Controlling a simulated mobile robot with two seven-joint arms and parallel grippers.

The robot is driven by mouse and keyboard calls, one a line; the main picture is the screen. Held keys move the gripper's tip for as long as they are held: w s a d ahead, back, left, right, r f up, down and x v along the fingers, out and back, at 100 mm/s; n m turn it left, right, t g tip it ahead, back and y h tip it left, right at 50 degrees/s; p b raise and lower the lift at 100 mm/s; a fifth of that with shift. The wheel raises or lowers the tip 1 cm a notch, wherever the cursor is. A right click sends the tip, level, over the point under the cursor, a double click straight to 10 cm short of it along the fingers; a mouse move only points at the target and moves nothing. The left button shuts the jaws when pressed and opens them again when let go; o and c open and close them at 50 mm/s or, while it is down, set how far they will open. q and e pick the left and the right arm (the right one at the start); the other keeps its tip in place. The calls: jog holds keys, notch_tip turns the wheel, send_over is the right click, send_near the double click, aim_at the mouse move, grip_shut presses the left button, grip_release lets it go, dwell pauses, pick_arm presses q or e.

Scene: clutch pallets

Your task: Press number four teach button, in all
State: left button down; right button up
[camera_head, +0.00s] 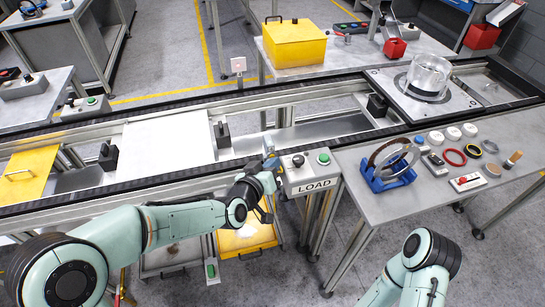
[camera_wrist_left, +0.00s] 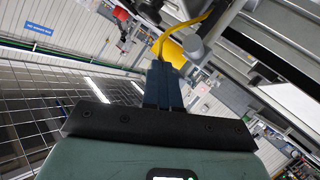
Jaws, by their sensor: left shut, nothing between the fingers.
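A grey button box labelled LOAD (camera_head: 311,175) is fixed at the front of the conveyor, with a black button (camera_head: 298,160) and a green button (camera_head: 323,158) on top. No button marked four can be read. My left gripper (camera_head: 270,160) is just left of this box, above the conveyor's front rail; I cannot tell whether it touches anything. In the left wrist view its dark blue fingers (camera_wrist_left: 165,80) are together and empty, with a yellow cable and a grey cylinder beyond. My right arm shows at the lower right; its gripper is out of view.
The conveyor frame (camera_head: 60,207) runs across the view. A table (camera_head: 440,210) at right holds a blue stand with a ring (camera_head: 390,165) and several small parts. A small green-button box (camera_head: 211,270) hangs below the conveyor. Another button box (camera_head: 85,105) stands at left.

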pick_arm(q)
jog(key=shift+s+d, duration=0.2)
jog(key=shift+s, duration=0.5)
jog(key=shift+b, duration=0.3)
jog(key=shift+s+d+b, duration=0.15)
jog(key=shift+s+d, duration=0.1)
jog(key=shift+s, duration=0.55)
jog(key=shift+s+d+b, duration=0.2)
jog(key=shift+s+d, duration=0.1)
jog(key=shift+s, duration=0.45)
jog(key=shift+s+d+b, duration=0.15)
jog(key=shift+s+d, duration=0.1)
jog(key=shift+s, duration=0.55)
